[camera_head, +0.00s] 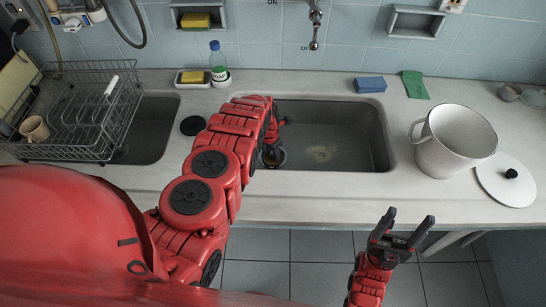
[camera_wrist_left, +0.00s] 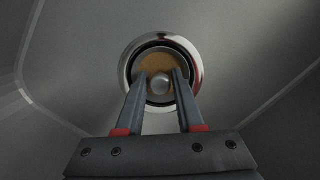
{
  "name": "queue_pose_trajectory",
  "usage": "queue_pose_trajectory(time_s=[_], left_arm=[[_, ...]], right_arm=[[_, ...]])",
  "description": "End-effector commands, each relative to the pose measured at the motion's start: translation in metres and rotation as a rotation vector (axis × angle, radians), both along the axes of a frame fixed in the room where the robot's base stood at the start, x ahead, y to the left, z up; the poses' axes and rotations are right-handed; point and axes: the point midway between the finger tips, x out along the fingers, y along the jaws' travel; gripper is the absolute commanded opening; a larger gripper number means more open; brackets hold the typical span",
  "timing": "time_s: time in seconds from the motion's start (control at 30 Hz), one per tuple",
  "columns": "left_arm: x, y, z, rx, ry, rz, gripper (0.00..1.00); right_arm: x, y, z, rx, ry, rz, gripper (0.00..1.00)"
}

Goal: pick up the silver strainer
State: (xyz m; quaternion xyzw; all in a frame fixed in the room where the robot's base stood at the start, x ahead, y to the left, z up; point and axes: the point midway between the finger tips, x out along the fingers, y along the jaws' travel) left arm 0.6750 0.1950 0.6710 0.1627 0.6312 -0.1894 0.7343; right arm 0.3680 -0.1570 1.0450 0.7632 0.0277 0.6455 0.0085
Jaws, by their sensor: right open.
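The silver strainer (camera_wrist_left: 194,62) sits in the drain at the bottom of the right sink basin, seen in the left wrist view as a shiny round rim with an orange-brown inside and a small silver knob. My left gripper (camera_wrist_left: 164,74) points down at it, with its two fingers apart on either side of the knob. A narrow gap shows beside the knob; I cannot tell how deep the fingertips are. In the head view my left forearm reaches into the basin and mostly hides the strainer. My right gripper (camera_head: 406,222) is open and empty in front of the counter.
The right basin (camera_head: 345,130) has walls around my left gripper. A dish rack (camera_head: 75,105) stands left. A white pot (camera_head: 455,140) and its lid (camera_head: 506,182) stand right.

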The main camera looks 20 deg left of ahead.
Motion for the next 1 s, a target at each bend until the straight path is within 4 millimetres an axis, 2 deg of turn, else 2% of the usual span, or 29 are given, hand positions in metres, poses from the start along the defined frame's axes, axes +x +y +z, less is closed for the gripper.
queue_pose_trajectory(time_s=[0.27, 0.5, 1.0], left_arm=[[-0.0005, -0.0004, -0.0025, 0.0, 0.001, 0.0, 0.36], [-0.0004, -0.0004, -0.0023, 0.0, 0.001, 0.0, 0.0], [-0.0001, -0.0005, -0.0014, 0.0, 0.0, -0.001, 0.0]], right_arm=[[-0.0001, 0.0, 0.0002, 0.0, 0.0, 0.0, 0.68], [0.0, 0.0, 0.0001, 0.0, 0.0, 0.0, 0.68], [0.0, 0.0, 0.0001, 0.0, 0.0, 0.0, 0.68]])
